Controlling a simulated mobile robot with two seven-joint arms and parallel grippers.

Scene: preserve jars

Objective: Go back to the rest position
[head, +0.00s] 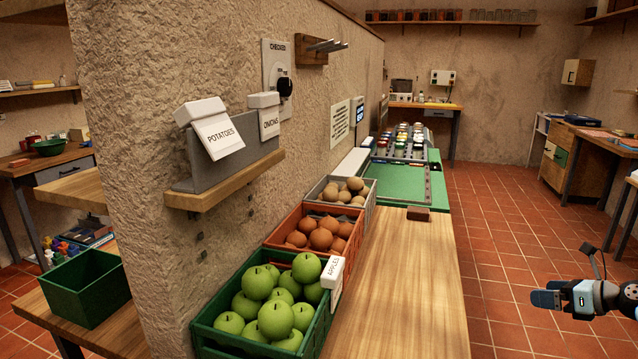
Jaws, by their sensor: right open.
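My right gripper (548,297) is at the right edge of the head view. It is open, with nothing seen between its fingers. It hangs over the tiled floor, to the right of the wooden counter (405,290) and apart from it. My left gripper is not in view.
Crates of green apples (322,322), onions (268,240) and potatoes (373,190) line the counter along the wall. A small shelf (225,185) juts from the wall. An empty green crate (85,285) stands lower left. The tiled floor (500,240) right of the counter is clear.

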